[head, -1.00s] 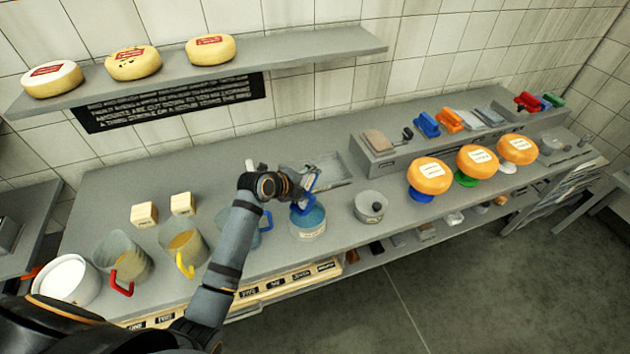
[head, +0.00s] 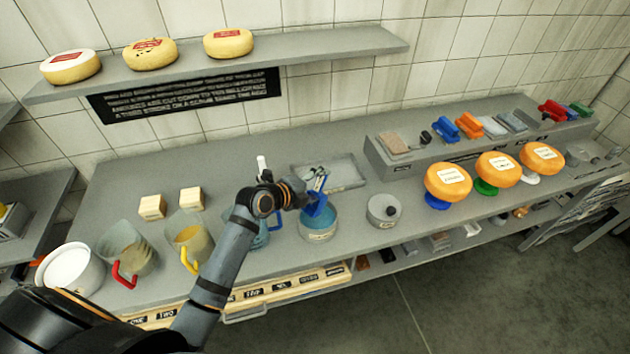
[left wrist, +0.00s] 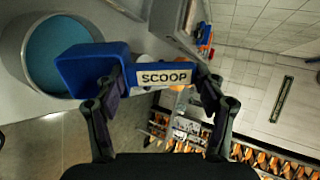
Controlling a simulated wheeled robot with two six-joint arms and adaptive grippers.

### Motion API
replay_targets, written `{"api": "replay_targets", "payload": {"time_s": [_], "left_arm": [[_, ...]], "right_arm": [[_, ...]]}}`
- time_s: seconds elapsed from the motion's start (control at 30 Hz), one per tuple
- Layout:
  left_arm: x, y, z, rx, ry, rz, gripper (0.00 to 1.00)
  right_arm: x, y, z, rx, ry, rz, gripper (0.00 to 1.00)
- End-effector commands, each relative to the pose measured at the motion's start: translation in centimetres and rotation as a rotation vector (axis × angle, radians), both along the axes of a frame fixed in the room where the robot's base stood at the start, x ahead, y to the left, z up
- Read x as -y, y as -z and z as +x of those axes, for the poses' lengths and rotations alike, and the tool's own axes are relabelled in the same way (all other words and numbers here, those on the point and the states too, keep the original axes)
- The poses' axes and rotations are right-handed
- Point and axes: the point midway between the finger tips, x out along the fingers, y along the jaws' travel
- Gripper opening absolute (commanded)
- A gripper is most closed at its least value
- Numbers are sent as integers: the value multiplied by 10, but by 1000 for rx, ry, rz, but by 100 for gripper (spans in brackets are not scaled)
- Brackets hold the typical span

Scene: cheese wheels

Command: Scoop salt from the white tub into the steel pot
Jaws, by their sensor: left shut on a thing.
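My left gripper (head: 300,192) is shut on the handle of a blue scoop (head: 318,205), marked SCOOP in the left wrist view (left wrist: 92,68). The scoop's bowl is at the back rim of a round pale container (head: 318,236) with a blue inside and a label. The left wrist view shows the scoop overlapping this container's rim (left wrist: 32,84); I cannot tell if they touch. I see no salt in the scoop. A round white tub (head: 70,268) stands at the far left. A small grey lidded pot (head: 382,212) stands right of the blue-filled container. My right gripper is out of view.
Jugs with a red handle (head: 124,273) and a yellow handle (head: 192,262) stand left of my arm. A blue-handled jug (head: 262,240) is close beside my gripper. A grey tray (head: 345,172) lies behind. Orange cheese wheels (head: 448,182) stand at right.

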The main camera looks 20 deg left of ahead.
Motion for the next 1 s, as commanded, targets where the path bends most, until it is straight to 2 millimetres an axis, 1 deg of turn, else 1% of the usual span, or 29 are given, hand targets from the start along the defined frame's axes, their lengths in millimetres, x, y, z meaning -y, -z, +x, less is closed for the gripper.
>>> {"api": "replay_targets", "payload": {"time_s": [0.03, 0.23, 0.33, 0.4, 0.5, 0.7, 0.83, 1.0], "left_arm": [[2, -8, 3, -23, 0, 9, 40], [6, -7, 11, -124, 0, 58, 40], [10, -8, 19, -212, 1, 101, 40], [14, -2, 28, -298, 2, 143, 40], [20, 0, 38, -433, 2, 210, 40], [26, 16, 51, -673, 2, 329, 40], [28, 21, 56, -752, 0, 365, 40], [28, 23, 56, -781, -1, 380, 40]], "right_arm": [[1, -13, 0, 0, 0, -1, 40], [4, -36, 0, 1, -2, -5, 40], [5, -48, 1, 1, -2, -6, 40], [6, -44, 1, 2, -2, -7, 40], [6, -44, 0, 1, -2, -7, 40], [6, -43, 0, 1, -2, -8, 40], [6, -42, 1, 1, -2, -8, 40], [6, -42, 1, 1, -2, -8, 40]]}}
